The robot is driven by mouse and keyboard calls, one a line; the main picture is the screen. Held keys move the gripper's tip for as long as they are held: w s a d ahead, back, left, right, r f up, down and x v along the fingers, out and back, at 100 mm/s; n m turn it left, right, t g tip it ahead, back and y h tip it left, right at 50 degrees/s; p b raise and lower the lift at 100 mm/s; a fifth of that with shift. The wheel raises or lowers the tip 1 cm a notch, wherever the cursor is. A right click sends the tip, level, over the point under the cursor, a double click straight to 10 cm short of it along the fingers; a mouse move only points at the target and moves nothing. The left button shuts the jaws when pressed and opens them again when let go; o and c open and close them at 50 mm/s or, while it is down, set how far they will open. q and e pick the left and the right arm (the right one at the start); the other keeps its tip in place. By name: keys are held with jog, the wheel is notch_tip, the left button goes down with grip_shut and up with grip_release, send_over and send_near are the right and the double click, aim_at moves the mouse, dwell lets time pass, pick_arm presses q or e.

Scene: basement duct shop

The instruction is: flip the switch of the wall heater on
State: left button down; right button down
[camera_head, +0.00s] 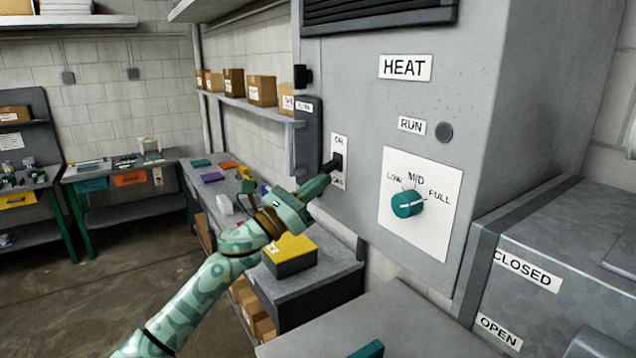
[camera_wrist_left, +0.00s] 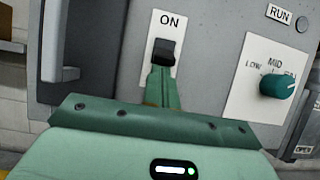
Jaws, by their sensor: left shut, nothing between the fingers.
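The wall heater (camera_head: 470,90) is a large grey metal box marked HEAT. Its black switch (camera_head: 337,160) sits on a white plate with ON at the top, and it also shows in the wrist view (camera_wrist_left: 164,50). I cannot tell surely whether the lever is up or down. My left gripper (camera_head: 325,182) is shut and empty, with its fingertips just below the switch. In the wrist view the green fingers (camera_wrist_left: 158,88) end right under the lever; whether they touch it is unclear. The round RUN lamp (camera_head: 444,132) looks dark grey and unlit. My right gripper is not in view.
A teal knob (camera_head: 408,203) marked LOW, MID, FULL is right of the switch. A grey switch box (camera_head: 308,130) is to its left. A duct box labelled CLOSED and OPEN (camera_head: 575,250) stands at right. A bench with a yellow-topped box (camera_head: 290,256) lies below my arm.

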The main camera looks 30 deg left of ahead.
pick_arm(q)
jog(key=shift+s+a+r, duration=0.1)
jog(key=shift+r, duration=0.15)
jog(key=shift+s+a+r+b, duration=0.15)
jog(key=shift+s+r+b, duration=0.15)
jog(key=shift+r, duration=0.4)
notch_tip(320, 180, down, 5)
jog(key=b, duration=0.6)
jog(key=s+a+r+b, duration=0.1)
jog(key=s+a+b, duration=0.1)
jog(key=s+a, duration=0.3)
jog(key=s, duration=0.4)
jog(key=shift+s+a, duration=0.3)
jog(key=shift+a, duration=0.05)
